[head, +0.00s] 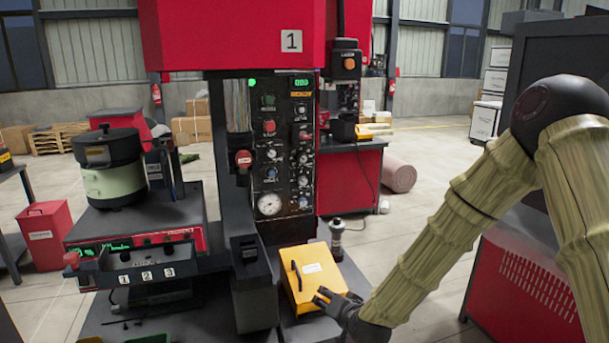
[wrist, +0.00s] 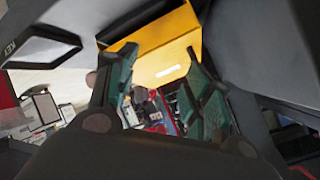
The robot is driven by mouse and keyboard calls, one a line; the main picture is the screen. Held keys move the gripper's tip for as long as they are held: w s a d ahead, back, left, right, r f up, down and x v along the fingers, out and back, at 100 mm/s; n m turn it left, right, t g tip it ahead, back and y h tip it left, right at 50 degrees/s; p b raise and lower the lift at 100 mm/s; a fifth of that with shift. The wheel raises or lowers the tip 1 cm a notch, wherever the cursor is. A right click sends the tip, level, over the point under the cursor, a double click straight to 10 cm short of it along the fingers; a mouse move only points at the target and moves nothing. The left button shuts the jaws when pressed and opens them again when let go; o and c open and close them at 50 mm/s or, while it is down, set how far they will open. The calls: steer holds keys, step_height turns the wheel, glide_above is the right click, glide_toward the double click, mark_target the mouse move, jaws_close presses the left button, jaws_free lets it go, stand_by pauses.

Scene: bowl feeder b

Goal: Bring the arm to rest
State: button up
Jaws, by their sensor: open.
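My gripper (head: 328,299) is at the end of my arm, which reaches in from the right in the head view. Its fingers are at the near right edge of a yellow box (head: 309,272) with a dark handle, on the machine's table. I cannot tell whether they touch it. In the wrist view my gripper (wrist: 163,95) is open, its two green-padded fingers apart with nothing held between them. The yellow box (wrist: 160,50) shows beyond the fingertips.
A red machine (head: 235,35) with a dark control panel (head: 283,150) stands behind the box. A dark bin (head: 255,295) is left of the box, and a bowl feeder (head: 110,165) farther left. A dark and red cabinet (head: 525,285) stands at right, behind my arm.

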steer(key=s+d+f+n+g+h, duration=0.1)
steer(key=s+d+f+g, duration=0.2)
steer(key=s+f, duration=0.75)
steer(key=s+d+f+n+g+h, duration=0.1)
steer(key=s+d+f+g, duration=0.25)
steer(key=s+f, duration=0.7)
steer(key=s+d+f+n+g+h, duration=0.1)
steer(key=s+d+f, duration=0.3)
steer(key=s, duration=0.8)
steer(key=s+d+f+n+g+h, duration=0.1)
steer(key=s+d+f+g, duration=0.3)
steer(key=s, duration=0.8)
steer(key=shift+s+d+f+n, duration=0.3)
steer(key=shift+d+f, duration=0.1)
steer(key=shift+d, duration=0.2)
